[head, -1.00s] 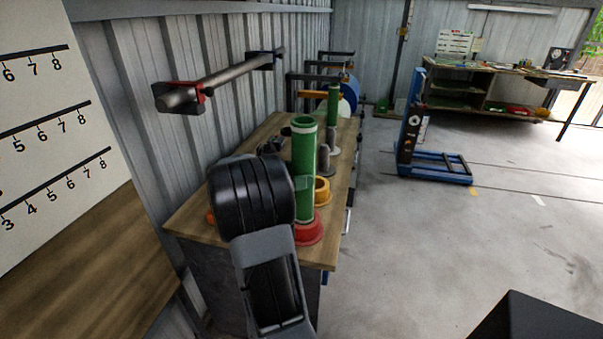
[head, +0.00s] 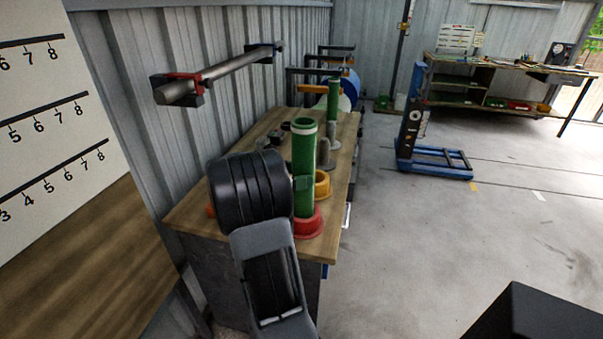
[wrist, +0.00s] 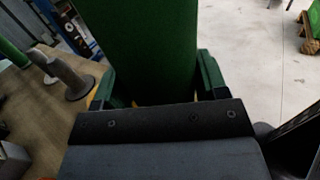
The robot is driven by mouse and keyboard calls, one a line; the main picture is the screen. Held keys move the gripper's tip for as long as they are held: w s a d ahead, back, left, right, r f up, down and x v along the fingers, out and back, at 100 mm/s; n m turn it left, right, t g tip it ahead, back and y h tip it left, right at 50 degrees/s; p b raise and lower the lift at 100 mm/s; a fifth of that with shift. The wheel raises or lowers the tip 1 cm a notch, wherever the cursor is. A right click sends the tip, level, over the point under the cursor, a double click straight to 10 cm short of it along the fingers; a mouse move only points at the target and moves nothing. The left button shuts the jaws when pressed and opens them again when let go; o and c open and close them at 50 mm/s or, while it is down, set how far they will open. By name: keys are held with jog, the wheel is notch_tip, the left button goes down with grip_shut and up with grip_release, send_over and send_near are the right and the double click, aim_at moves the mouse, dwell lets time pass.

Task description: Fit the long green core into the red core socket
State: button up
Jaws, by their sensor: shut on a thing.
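The long green core (head: 304,160) stands upright in the head view, with a pale rim at its top. Its lower end is at the red core socket (head: 309,222) near the bench's front right corner. The socket's rim hides the very bottom, so I cannot tell how deep the core sits. My gripper (head: 300,183) is shut on the core at about mid-height. In the wrist view the green core (wrist: 145,50) fills the space between my gripper's fingers (wrist: 155,90). The socket is hidden there.
A yellow socket (head: 321,184) stands just behind the red one. Grey posts (head: 324,153) and another green core (head: 333,100) are farther back on the wooden bench (head: 190,215). A grey bar (head: 225,73) is mounted on the wall at left. Open floor lies to the right.

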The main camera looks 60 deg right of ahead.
jog(key=shift+f+b, duration=0.6)
jog(key=shift+f, duration=0.8)
jog(key=o, duration=1.4)
jog(key=shift+c, duration=0.2)
jog(key=v, duration=1.3)
jog(key=shift+w+a, duration=0.25)
jog(key=shift+a, duration=0.1)
